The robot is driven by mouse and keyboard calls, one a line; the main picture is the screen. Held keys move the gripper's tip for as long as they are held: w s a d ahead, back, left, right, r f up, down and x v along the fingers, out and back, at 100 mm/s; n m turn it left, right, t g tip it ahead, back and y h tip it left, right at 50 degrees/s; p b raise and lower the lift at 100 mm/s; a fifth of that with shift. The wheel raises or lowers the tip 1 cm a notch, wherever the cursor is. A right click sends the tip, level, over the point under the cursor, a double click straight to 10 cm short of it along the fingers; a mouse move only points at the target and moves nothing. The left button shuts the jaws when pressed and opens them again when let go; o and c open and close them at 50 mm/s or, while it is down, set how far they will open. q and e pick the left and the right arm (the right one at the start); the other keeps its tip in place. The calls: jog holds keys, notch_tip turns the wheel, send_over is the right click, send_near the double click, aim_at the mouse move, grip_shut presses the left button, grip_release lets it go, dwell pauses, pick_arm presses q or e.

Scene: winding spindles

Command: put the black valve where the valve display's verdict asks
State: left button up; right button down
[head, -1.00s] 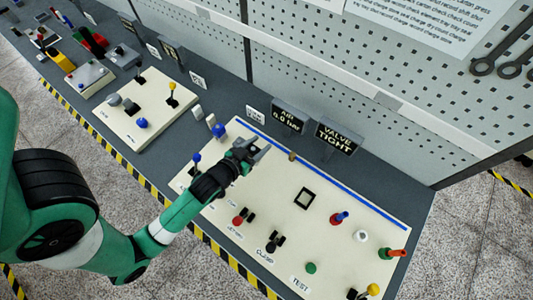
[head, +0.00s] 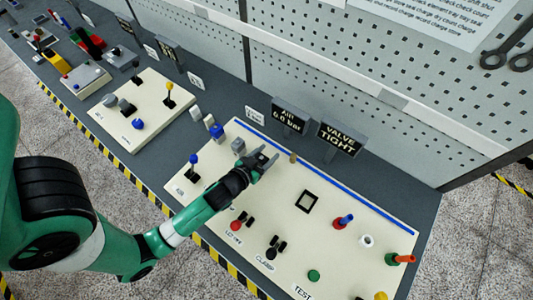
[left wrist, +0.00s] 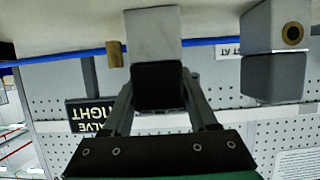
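In the left wrist view, a black block, apparently the black valve's cap (left wrist: 158,85), sits between the two fingers of my left gripper, with a grey body (left wrist: 153,35) above it in the picture. The fingers stand close on both sides; whether they press on it is unclear. In the head view my left gripper (head: 267,157) is low over the cream panel, its fingertips apart, and the black valve is not distinct there. The valve display (head: 340,139) reads VALVE TIGHT. My right gripper is not in view.
A grey valve (head: 238,146) and a blue-capped valve (head: 216,131) stand left of my gripper. A brass peg (head: 293,157) stands just right. A black square frame (head: 306,201) lies on the panel. The air display (head: 290,119) reads 0.0 bar. Levers and knobs line the front.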

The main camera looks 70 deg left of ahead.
pick_arm(q)
jog(key=shift+o, duration=1.4)
jog(key=shift+r, duration=0.15)
jog(key=shift+s+d+r, duration=0.15)
jog(key=shift+s+d, duration=0.05)
jog(key=v, duration=1.1)
jog(key=shift+s+b, duration=0.2)
jog(key=shift+b, duration=0.15)
